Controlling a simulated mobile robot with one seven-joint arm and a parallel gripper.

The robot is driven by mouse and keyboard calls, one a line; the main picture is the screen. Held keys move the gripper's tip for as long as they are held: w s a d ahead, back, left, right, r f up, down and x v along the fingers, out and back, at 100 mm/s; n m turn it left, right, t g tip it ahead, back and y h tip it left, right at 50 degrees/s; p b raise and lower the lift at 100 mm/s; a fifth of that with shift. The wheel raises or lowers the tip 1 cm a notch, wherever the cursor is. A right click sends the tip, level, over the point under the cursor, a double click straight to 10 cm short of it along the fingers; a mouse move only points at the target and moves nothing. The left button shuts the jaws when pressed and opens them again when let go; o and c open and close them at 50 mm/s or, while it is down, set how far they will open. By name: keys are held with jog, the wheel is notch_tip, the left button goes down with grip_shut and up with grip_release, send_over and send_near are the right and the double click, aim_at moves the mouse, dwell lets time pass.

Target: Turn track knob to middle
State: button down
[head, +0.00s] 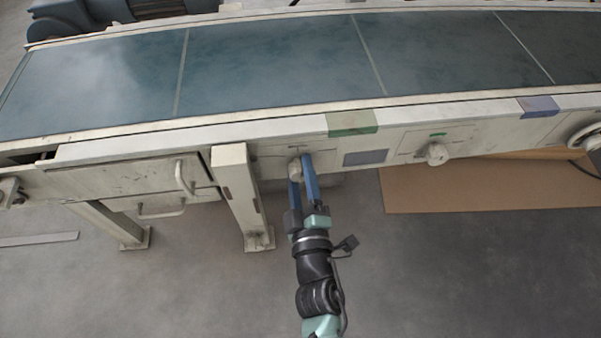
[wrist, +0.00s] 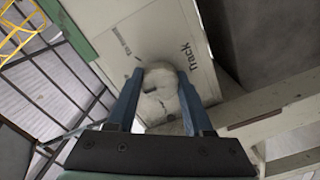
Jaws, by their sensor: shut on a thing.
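The track knob (head: 295,168) is a pale round knob on the front panel of the conveyor, left of the green block. In the wrist view the knob (wrist: 160,92) sits beside the printed word "Track", on a light panel. My gripper (head: 303,168) has long blue fingers and reaches up to the panel from below. It is shut on the track knob, one finger on each side, as the wrist view also shows (wrist: 160,105). The knob's pointer and its exact setting are too unclear to tell.
A second pale knob (head: 437,154) is further right on the panel, with a handwheel (head: 588,137) at the right edge. Drawers with handles (head: 183,178) and a conveyor leg (head: 238,197) stand to the left. A brown board (head: 480,187) lies below the panel.

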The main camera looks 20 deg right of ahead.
jog(key=shift+n, duration=0.6)
jog(key=shift+c, duration=1.5)
grip_release()
jog(key=p+v, duration=0.4)
jog(key=v, duration=0.9)
jog(key=shift+r, duration=0.1)
